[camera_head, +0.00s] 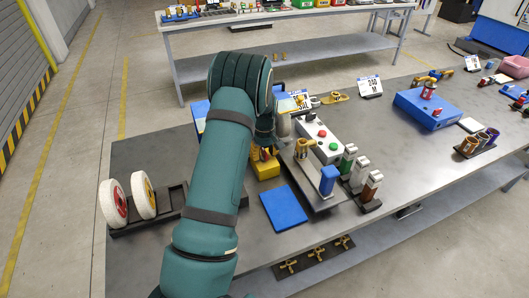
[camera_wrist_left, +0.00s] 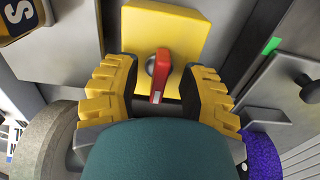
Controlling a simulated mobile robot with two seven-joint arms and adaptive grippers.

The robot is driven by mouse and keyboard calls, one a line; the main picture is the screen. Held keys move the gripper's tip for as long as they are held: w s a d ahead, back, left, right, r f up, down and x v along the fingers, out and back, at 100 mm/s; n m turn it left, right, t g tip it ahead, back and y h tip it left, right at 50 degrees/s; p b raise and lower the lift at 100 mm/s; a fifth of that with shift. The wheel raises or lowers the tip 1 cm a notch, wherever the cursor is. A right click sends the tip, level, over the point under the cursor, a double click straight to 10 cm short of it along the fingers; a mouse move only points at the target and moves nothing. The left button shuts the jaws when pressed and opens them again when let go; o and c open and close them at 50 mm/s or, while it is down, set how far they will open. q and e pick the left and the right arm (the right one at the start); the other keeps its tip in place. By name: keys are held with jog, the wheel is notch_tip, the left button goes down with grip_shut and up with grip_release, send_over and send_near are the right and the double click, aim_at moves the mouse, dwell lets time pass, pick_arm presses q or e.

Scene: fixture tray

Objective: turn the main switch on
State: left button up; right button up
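The main switch is a red handle (camera_wrist_left: 160,75) on a round grey hub, mounted on a yellow plate (camera_wrist_left: 188,30) in the left wrist view. The handle points nearly straight down in that picture. My left gripper (camera_wrist_left: 158,92) is open, with one yellow finger on each side of the handle and visible gaps between. In the head view my left gripper (camera_head: 264,153) is mostly hidden behind my arm, above a yellow box (camera_head: 265,170). My right gripper is not in view.
A grey box with red and green buttons (camera_head: 321,140) stands right of the gripper. A blue pad (camera_head: 283,208) lies in front. Coloured cylinders, including a brown one (camera_head: 371,187), stand further right. Two white wheels, one with a yellow hub (camera_head: 143,194), stand at left.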

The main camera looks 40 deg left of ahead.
aim_at(264, 151)
pick_arm(q)
jog(key=shift+r, duration=0.1)
notch_tip(264, 151, up, 12)
dwell(0.6)
dwell(0.5)
